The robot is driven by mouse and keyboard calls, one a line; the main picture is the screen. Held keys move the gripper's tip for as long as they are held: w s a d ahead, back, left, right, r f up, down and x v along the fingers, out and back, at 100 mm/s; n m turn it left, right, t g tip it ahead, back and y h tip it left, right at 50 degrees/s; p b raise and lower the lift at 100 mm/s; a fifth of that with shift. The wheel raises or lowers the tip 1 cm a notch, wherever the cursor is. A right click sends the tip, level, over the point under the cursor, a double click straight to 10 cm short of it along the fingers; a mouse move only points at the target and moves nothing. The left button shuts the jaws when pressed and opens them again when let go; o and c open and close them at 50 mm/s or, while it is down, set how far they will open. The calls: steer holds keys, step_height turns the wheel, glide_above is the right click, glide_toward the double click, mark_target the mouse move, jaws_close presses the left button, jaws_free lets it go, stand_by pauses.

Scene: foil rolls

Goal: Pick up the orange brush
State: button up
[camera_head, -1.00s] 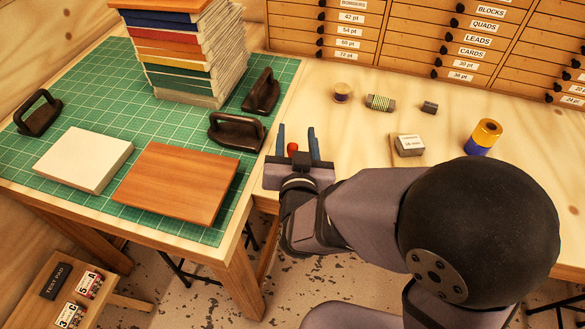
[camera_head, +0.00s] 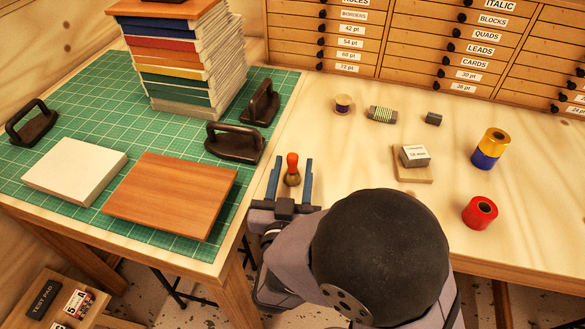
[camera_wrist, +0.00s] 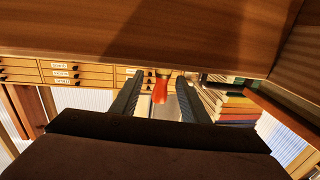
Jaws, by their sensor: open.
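The orange brush (camera_head: 292,167) stands upright on the wooden table, right of the green mat. It has an orange handle top and a brown lower part. My gripper (camera_head: 293,160) is open, with one blue finger on each side of the brush and a visible gap to each. In the wrist view, the brush's orange end (camera_wrist: 160,91) shows between the two dark fingers of my gripper (camera_wrist: 159,77). Whether the fingers are level with the brush in height is hard to tell.
Left of the brush are dark-handled tools (camera_head: 236,143) and a brown board (camera_head: 170,194) on the green mat (camera_head: 90,100). To the right stand a grey block on a wooden piece (camera_head: 413,160), a gold-and-blue roll (camera_head: 490,148) and a red roll (camera_head: 480,212).

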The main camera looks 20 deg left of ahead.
steer(key=shift+w+a+p, duration=0.25)
steer(key=shift+w+p, duration=0.15)
steer(key=shift+w, duration=0.9)
steer(key=shift+w+a+p, duration=0.2)
steer(key=shift+w+p, duration=0.2)
steer(key=shift+w, duration=0.85)
steer(key=c, duration=0.9)
